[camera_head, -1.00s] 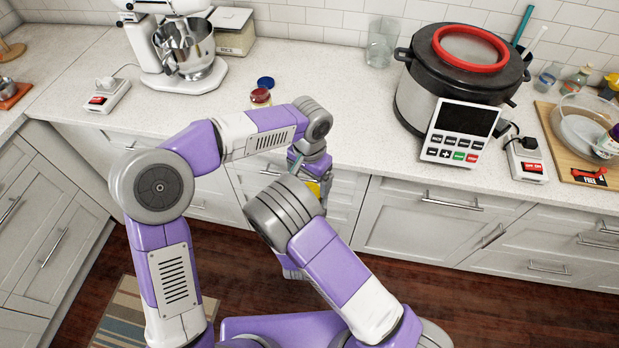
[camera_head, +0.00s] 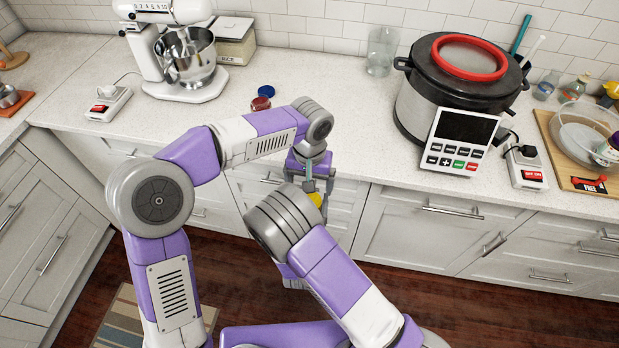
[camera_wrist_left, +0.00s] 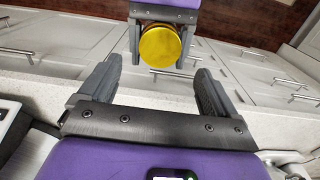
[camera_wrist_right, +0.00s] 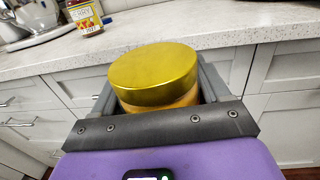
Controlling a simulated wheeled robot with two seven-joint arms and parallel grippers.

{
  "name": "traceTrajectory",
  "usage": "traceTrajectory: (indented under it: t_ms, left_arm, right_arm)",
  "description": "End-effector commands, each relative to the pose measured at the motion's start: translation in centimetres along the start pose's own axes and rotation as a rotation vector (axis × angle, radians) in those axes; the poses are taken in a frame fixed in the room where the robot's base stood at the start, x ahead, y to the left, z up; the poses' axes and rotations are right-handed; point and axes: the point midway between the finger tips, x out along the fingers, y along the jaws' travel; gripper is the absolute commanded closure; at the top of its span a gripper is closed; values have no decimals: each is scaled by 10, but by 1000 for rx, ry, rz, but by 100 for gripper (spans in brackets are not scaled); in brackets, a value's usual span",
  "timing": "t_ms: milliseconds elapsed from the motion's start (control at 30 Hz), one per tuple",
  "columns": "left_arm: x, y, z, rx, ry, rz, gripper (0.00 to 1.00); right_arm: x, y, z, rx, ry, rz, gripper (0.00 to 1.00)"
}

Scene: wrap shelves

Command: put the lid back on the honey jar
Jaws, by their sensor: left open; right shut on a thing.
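The honey jar's gold lid (camera_wrist_right: 153,72) sits on top of an amber jar body (camera_wrist_right: 160,105) in the right wrist view, and looks level on it. My right gripper (camera_wrist_left: 161,27) is shut on the jar, with a finger on either side. The lid also shows as a round gold disc in the left wrist view (camera_wrist_left: 160,46) and as a small yellow patch in the head view (camera_head: 316,199). My left gripper (camera_head: 319,184) is open and empty, facing the lid with a gap between. The jar's lower part is hidden.
The held jar is in front of the counter (camera_head: 340,110), over the floor. On the counter stand a berry jar (camera_head: 261,104), a blue lid (camera_head: 266,91), a stand mixer (camera_head: 185,60) and a large cooker (camera_head: 460,85). Closed drawers (camera_head: 400,220) lie below.

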Motion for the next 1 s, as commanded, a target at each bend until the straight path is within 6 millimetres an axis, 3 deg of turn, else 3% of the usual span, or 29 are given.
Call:
traceTrajectory:
  t_ms: [200, 400, 800, 833, 1000]
  left_arm:
    - [36, 0, 1, 1, -4, -1, 9]
    - [60, 0, 0, 0, -3, 0, 9]
    - [67, 0, 0, 1, 1, 0, 9]
    - [67, 0, 0, 1, 1, 0, 10]
    - [67, 0, 0, 1, 1, 0, 36]
  right_arm:
    - [0, 0, 1, 1, -4, 0, 100]
    - [0, 0, 1, 1, -4, 0, 100]
    - [0, 0, 1, 1, -4, 0, 100]
    - [0, 0, 1, 1, -4, 0, 100]
    - [0, 0, 1, 1, -4, 0, 100]
